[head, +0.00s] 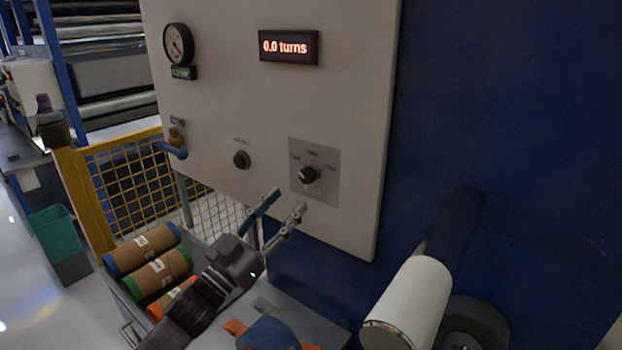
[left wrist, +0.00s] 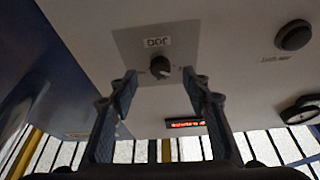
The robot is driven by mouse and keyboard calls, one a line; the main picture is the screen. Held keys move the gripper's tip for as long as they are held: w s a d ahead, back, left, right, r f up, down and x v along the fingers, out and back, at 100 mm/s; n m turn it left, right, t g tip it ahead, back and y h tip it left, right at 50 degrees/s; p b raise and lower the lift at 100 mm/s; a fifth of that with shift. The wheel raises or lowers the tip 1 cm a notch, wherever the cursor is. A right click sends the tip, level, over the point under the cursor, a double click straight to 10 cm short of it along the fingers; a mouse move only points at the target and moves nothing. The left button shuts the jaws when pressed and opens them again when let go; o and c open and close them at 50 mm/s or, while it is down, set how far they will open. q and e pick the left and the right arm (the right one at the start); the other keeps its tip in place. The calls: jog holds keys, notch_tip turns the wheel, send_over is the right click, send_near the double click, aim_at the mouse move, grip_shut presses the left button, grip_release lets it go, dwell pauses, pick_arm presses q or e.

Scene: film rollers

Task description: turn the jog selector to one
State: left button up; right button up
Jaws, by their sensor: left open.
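The jog selector (head: 308,174) is a black knob on a grey square plate, low on the pale panel in the head view. In the left wrist view the knob (left wrist: 160,66) sits under a label that reads JOG upside down, just beyond my fingertips and between them. My left gripper (head: 284,200) is open and empty, below and left of the selector, its fingers pointing up toward it. It also shows in the left wrist view (left wrist: 160,80), apart from the knob. The small position marks around the knob are too blurred to read. My right gripper is not in view.
A display (head: 289,46) reads 0.0 turns. A round black button (head: 241,159), a gauge (head: 178,43) and a blue-handled valve (head: 174,148) share the panel. Several cardboard rolls (head: 141,249) lie at lower left. A white roller (head: 408,302) juts out at lower right.

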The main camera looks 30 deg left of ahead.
aim_at(304, 180)
pick_arm(q)
jog(key=w+r, duration=0.1)
jog(key=w+r+p, duration=0.1)
jog(key=shift+w+d+r, duration=0.1)
jog(key=shift+d+r, duration=0.05)
jog(key=shift+r, duration=0.15)
jog(key=shift+w+d+r+p, duration=0.1)
jog(key=shift+w+p, duration=0.45)
jog(key=shift+w, duration=0.7)
jog(key=shift+w+d+r, duration=0.1)
jog(key=shift+w, duration=0.4)
jog(key=shift+s, duration=0.1)
jog(key=c, duration=1.2)
jog(key=shift+o, duration=0.2)
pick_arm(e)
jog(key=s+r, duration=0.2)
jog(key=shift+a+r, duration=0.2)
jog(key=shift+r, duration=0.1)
